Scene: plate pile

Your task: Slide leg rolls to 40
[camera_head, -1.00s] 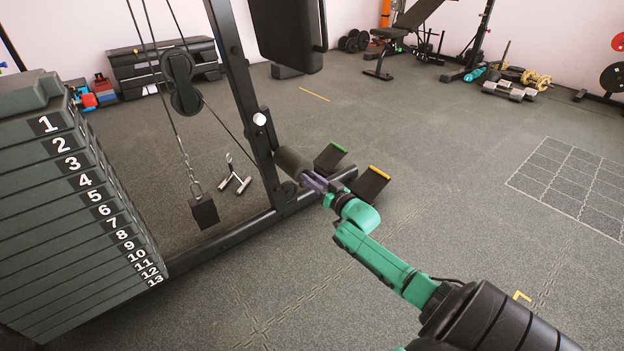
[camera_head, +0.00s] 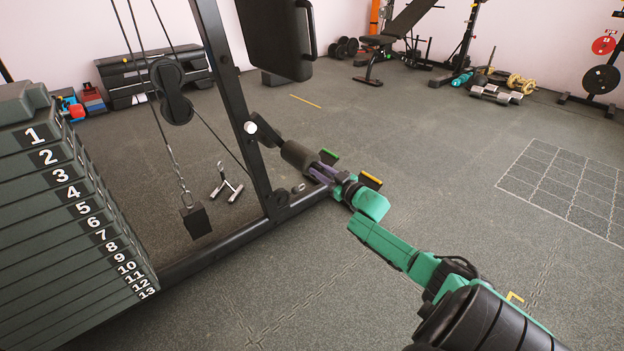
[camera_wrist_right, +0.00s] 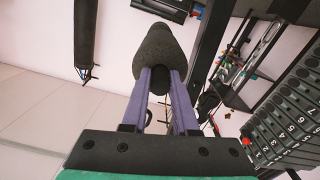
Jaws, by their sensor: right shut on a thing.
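The leg roll (camera_head: 298,156) is a dark foam cylinder beside the machine's black upright post. A short dark arm (camera_head: 264,131) reaches from the white knob (camera_head: 250,127) on the post toward it. My right gripper (camera_head: 320,170) has purple fingers and is shut on the leg roll's near end. In the right wrist view the leg roll (camera_wrist_right: 164,50) lies beyond the fingers, its end between the fingertips (camera_wrist_right: 158,80). No readable angle scale or 40 mark shows. My left gripper is out of view.
A numbered weight stack (camera_head: 65,230) stands at left. A hanging black block (camera_head: 195,221) is on a cable. Black pieces with a green edge (camera_head: 329,156) and a yellow edge (camera_head: 371,180) lie close behind my gripper.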

